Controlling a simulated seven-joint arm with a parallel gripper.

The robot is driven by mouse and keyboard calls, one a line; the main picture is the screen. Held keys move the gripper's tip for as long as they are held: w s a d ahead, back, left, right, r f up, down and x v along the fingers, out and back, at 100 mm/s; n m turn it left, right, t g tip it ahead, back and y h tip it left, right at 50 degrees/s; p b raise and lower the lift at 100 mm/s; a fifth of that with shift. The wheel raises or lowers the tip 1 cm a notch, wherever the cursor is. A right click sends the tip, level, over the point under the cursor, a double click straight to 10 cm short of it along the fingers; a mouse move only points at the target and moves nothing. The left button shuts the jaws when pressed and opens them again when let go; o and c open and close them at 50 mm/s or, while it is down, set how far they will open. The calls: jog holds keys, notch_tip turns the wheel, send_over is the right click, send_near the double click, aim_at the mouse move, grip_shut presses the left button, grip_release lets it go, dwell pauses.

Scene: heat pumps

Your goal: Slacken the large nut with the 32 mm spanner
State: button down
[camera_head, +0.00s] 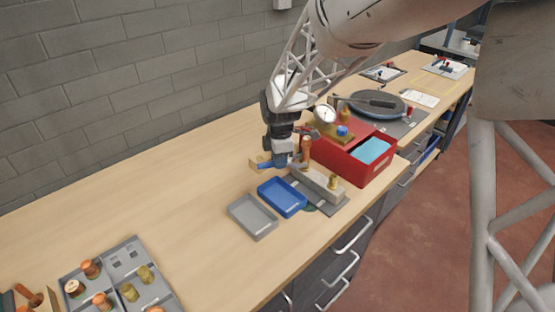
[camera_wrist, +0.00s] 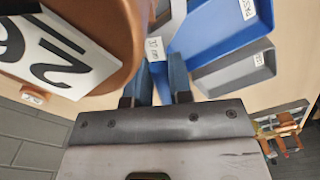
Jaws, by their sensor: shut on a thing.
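My gripper (camera_head: 278,160) is low over the bench, left of the grey fixture block (camera_head: 318,183). In the wrist view its blue fingers (camera_wrist: 160,72) are shut on a narrow thing with a small white label, probably the spanner (camera_wrist: 156,48). The label's size is too small to read surely, and most of the tool is hidden. A copper-coloured upright fitting (camera_head: 306,150) stands on the block right beside my gripper. A large copper body with a numbered white label (camera_wrist: 100,25) fills the upper left of the wrist view. I cannot tell whether the spanner touches the nut.
A blue tray (camera_head: 282,208) and a grey tray (camera_head: 253,229) lie in front of the block. A red box (camera_head: 372,181) with a gauge stands close to the right. A grey parts tray (camera_head: 105,250) is at front left. The bench between is clear; the wall runs behind.

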jog(key=shift+w+d, duration=0.3)
jog(key=shift+d, duration=0.6)
dwell(0.7)
jog(key=shift+s, duration=0.15)
dwell(0.3)
jog(key=shift+s+d+n, duration=0.15)
jog(key=shift+s+n, duration=0.1)
jog(key=shift+n, duration=0.45)
jog(key=shift+s, duration=0.1)
jog(key=shift+s+d+n, duration=0.15)
jog(key=shift+s+n, duration=0.05)
jog(key=shift+n, duration=0.4)
